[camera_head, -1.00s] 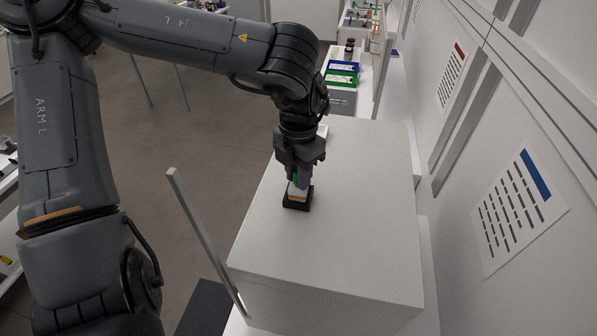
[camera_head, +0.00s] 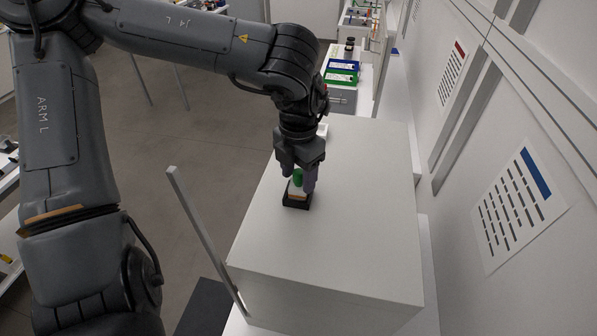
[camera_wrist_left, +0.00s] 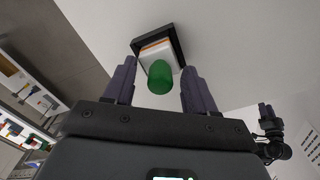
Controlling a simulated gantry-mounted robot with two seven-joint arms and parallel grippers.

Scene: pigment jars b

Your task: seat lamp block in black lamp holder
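The black lamp holder (camera_head: 297,203) sits on top of the pale box-shaped bench near its left edge. The lamp block (camera_head: 299,190), with a white body, an orange band low down and a green dome, stands in the holder. In the left wrist view the green dome (camera_wrist_left: 161,77) faces me, with the white and orange body behind it inside the black holder frame (camera_wrist_left: 178,47). My left gripper (camera_head: 299,180) is open around the green dome; in the wrist view its fingers stand apart with gaps on both sides.
The pale bench top (camera_head: 350,220) is clear to the right and front. A small white item (camera_head: 322,131) lies behind my gripper. A grey rod (camera_head: 200,235) stands off the bench's left side. Blue and green bins (camera_head: 342,72) are farther back; a wall is at the right.

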